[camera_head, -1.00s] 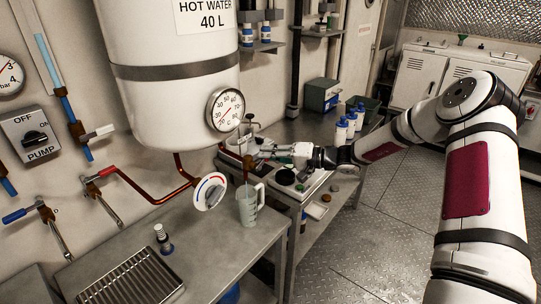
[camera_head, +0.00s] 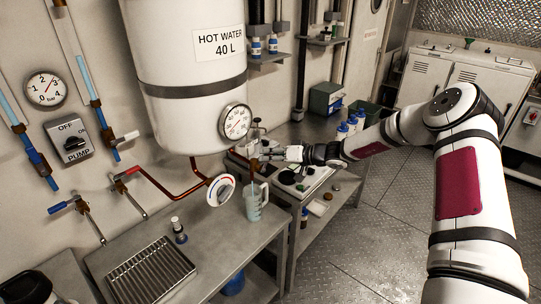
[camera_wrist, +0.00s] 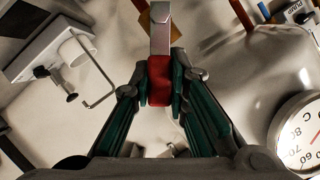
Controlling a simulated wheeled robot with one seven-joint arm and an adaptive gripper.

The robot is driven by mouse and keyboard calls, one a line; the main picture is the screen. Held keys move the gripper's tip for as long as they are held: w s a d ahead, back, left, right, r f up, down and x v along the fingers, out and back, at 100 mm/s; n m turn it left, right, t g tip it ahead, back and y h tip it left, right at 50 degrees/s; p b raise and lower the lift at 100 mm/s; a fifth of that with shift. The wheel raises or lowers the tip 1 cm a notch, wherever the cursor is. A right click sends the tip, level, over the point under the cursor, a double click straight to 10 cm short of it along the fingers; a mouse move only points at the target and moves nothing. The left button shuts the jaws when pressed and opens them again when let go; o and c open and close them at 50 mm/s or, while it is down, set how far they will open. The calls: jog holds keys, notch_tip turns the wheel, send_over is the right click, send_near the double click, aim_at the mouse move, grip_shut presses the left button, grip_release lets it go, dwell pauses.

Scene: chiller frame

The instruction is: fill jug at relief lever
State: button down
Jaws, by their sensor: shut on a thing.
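The clear measuring jug (camera_head: 256,204) stands upright on the steel bench below the tank's outlet. My gripper (camera_wrist: 162,88) is shut on that red grip. In the head view my gripper (camera_head: 270,155) is small, beside the brass valve under the tank's dial. A thin line runs from the valve down toward the jug; I cannot tell whether it is pipe or water.
The white hot water tank (camera_head: 185,60) hangs above, with its dial thermometer (camera_head: 235,121). A round red-and-blue knob (camera_head: 221,190) is left of the jug. A drain grate (camera_head: 150,272) and a small bottle (camera_head: 179,230) are on the bench. A side bench with bottles (camera_head: 342,130) is behind.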

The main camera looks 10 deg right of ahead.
jog(key=shift+f, duration=0.1)
jog(key=c, duration=1.5)
grip_release()
jog(key=shift+d, duration=0.1)
jog(key=v, duration=1.2)
